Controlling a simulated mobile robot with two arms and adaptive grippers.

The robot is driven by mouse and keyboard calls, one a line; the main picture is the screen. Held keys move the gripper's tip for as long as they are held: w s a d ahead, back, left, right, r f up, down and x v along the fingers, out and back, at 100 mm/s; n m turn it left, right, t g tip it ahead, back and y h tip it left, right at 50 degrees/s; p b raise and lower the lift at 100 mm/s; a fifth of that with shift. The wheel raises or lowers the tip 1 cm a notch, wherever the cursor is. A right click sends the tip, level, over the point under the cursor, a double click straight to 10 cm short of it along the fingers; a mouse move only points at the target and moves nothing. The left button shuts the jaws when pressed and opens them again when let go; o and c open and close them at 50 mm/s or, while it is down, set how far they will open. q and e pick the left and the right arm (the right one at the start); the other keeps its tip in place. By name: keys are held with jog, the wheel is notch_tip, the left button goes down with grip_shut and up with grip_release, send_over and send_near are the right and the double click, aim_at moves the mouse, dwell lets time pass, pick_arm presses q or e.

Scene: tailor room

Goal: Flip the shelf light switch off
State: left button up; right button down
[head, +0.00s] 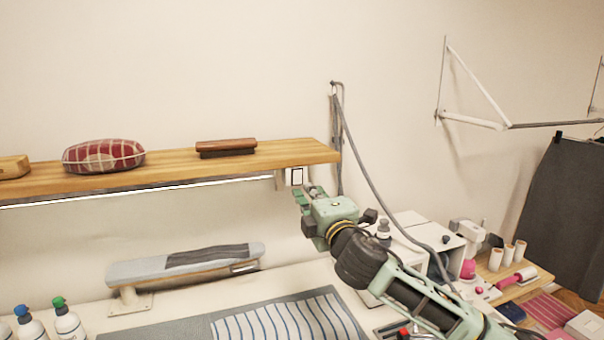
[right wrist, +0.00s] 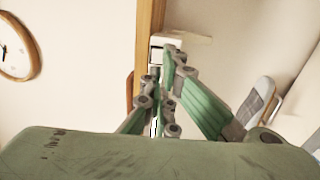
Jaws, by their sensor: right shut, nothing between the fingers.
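A lit strip (head: 150,186) runs along under the shelf. My right gripper (head: 308,190) is shut and empty, with its fingertips just below and right of the switch. In the right wrist view the switch (right wrist: 156,54) shows just past the fingertips (right wrist: 166,62), partly hidden by them. I cannot tell whether they touch it. My left gripper is not in view.
A grey cable (head: 375,195) hangs from a wall hook right of the shelf, passing behind my right arm. A sleeve board (head: 185,265) stands on the table below.

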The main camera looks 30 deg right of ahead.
aim_at(299, 175)
jog(key=p+x, duration=0.1)
jog(key=x, duration=0.3)
jog(key=shift+w+d+r+p, duration=0.1)
jog(key=shift+w+p, duration=0.15)
jog(key=shift+p, duration=0.1)
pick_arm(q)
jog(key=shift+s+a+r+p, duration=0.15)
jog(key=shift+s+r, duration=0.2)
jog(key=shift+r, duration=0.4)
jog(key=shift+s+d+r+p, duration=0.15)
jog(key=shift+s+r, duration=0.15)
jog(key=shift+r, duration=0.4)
pick_arm(e)
jog(key=shift+x, duration=0.75)
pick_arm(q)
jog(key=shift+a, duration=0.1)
pick_arm(e)
jog(key=shift+w+r, duration=0.1)
jog(key=shift+w, duration=0.2)
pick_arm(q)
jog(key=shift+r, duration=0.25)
pick_arm(e)
jog(key=shift+d, duration=0.1)
